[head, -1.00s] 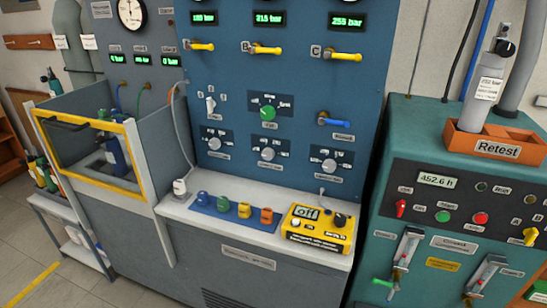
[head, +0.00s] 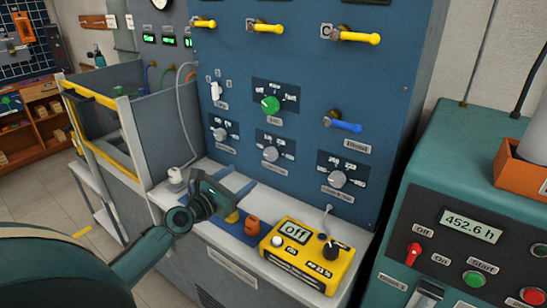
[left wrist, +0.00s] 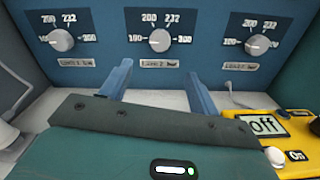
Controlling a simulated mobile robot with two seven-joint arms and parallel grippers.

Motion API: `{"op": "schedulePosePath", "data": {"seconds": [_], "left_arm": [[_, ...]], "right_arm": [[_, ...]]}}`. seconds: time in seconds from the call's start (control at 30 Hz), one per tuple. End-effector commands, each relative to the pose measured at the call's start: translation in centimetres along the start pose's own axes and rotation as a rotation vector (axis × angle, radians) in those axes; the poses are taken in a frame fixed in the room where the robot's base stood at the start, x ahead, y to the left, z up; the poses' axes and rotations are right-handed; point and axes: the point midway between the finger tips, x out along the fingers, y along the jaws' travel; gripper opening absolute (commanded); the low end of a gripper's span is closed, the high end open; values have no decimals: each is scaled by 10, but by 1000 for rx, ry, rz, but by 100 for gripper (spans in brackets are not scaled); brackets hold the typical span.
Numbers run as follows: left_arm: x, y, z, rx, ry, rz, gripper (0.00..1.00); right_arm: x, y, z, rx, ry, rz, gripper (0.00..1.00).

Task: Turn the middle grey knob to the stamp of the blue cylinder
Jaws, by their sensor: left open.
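The middle grey knob (head: 270,154) is on the blue panel, in the lower row of three grey knobs. In the left wrist view the middle knob (left wrist: 159,40) is near the top centre, with a scale of 100, 200, 232 and 300 around it; I cannot tell its setting. My left gripper (head: 238,196) is over the grey ledge in front of the panel. In the left wrist view its two fingers (left wrist: 160,74) are apart and empty, pointing toward the middle knob without touching it. The blue cylinder and its stamp cannot be made out. My right gripper is out of view.
Grey knobs stand left (head: 220,134) and right (head: 338,179) of the middle one. A green knob (head: 270,104) is above. A yellow box (head: 308,254) reading "off" sits on the ledge at right, beside an orange piece (head: 251,226). A yellow-framed enclosure (head: 93,102) is at left.

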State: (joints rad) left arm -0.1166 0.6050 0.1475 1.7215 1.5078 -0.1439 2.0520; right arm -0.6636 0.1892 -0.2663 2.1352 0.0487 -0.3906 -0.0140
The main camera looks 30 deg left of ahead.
Motion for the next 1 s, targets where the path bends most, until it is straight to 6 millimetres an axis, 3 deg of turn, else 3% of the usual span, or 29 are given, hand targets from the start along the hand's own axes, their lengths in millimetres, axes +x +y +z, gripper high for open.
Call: {"op": "schedulePosePath", "data": {"seconds": [0.17, 0.7, 1.0], "left_arm": [[19, 1, 2, -13, -4, 2, 61], [110, -1, -1, -9, -2, 0, 61], [129, 0, 0, -8, 1, -1, 61]], "right_arm": [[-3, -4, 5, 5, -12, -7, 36], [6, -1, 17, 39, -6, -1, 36], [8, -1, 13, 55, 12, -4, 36]]}}
